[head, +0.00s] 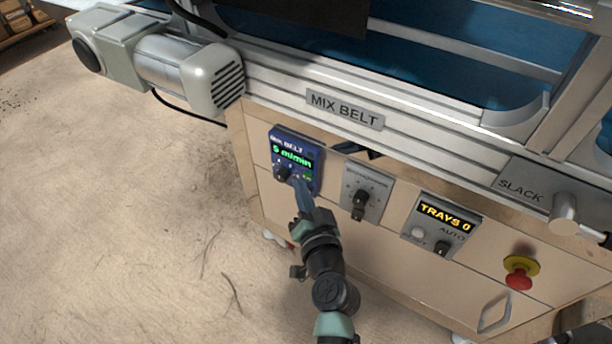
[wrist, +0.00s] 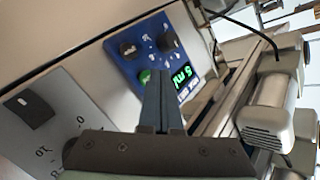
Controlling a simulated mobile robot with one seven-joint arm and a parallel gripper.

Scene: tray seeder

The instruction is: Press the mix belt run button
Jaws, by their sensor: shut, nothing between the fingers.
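The blue mix belt panel (head: 310,145) is on the front of the beige cabinet, below the MIX BELT label. Its green display (head: 291,155) reads 5 m/min. A black knob (head: 281,173) sits at its lower left. A green button (head: 308,177) is at its lower right, partly beside the fingers. In the wrist view the green button (wrist: 144,76) lies just left of the fingertips, partly covered. My gripper (head: 298,181) is shut and empty, its tips over the panel's lower part. It also shows in the wrist view (wrist: 158,73). I cannot tell whether the tips touch the panel.
To the right are a grey knob panel (head: 376,180), a TRAYS counter panel (head: 461,240) and a red emergency stop (head: 519,279). A grey motor (head: 190,75) juts out at upper left. The metal belt rail (head: 430,124) overhangs the panels.

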